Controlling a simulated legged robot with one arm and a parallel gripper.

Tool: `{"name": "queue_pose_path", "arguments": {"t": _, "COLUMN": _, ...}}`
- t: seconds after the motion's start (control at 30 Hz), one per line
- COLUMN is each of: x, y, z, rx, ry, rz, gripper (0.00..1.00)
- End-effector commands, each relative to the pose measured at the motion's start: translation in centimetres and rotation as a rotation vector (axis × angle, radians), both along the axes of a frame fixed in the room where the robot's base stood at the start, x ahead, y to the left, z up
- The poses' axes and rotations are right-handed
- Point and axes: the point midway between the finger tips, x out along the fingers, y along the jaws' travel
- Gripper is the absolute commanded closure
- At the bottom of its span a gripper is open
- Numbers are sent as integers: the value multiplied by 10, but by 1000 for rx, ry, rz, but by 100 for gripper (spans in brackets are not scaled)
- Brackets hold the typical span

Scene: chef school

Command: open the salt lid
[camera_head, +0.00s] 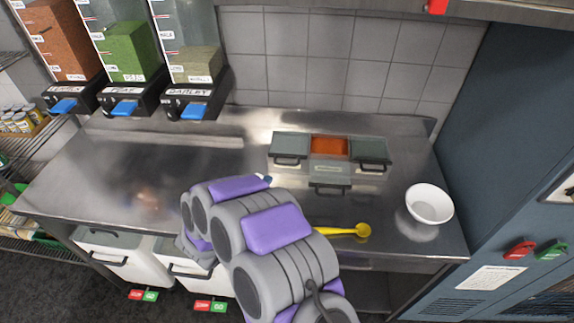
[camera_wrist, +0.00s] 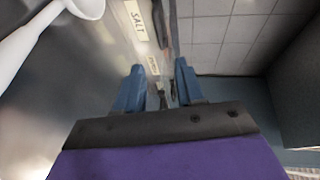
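A metal container with three compartments stands on the counter in the head view. Its left lid (camera_head: 289,146) and right lid (camera_head: 370,150) are down. The middle lid (camera_head: 330,172) hangs open at the front, showing orange contents (camera_head: 328,147). A SALT label (camera_wrist: 139,22) shows near the top of the wrist view, beyond my fingertips. In the head view, my arm mostly hides the gripper.
A yellow spoon (camera_head: 346,231) lies near the counter's front, partly behind my arm. A white bowl (camera_head: 429,204) stands at the right. A white spoon-like utensil (camera_wrist: 35,35) shows in the wrist view. Dispensers (camera_head: 125,50) stand back left. The left counter (camera_head: 150,165) is clear.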

Motion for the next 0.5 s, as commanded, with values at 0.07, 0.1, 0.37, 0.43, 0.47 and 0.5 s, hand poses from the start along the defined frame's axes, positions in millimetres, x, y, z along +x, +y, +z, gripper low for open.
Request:
{"name": "queue_pose_path", "arguments": {"t": 0.07, "x": 14, "y": -6, "z": -4, "rx": -1, "ry": 0, "rz": -3, "gripper": 62}}
{"name": "queue_pose_path", "arguments": {"t": 0.1, "x": 21, "y": -9, "z": -6, "rx": -3, "ry": 0, "rz": -3, "gripper": 62}}
{"name": "queue_pose_path", "arguments": {"t": 0.37, "x": 66, "y": -33, "z": -14, "rx": 0, "ry": 0, "rz": -3, "gripper": 62}}
{"name": "queue_pose_path", "arguments": {"t": 0.43, "x": 78, "y": -41, "z": -16, "rx": 1, "ry": -1, "rz": -3, "gripper": 62}}
{"name": "queue_pose_path", "arguments": {"t": 0.47, "x": 83, "y": -44, "z": -17, "rx": 1, "ry": -1, "rz": -4, "gripper": 62}}
{"name": "queue_pose_path", "arguments": {"t": 0.5, "x": 89, "y": -47, "z": -19, "rx": 3, "ry": 1, "rz": -4, "gripper": 62}}
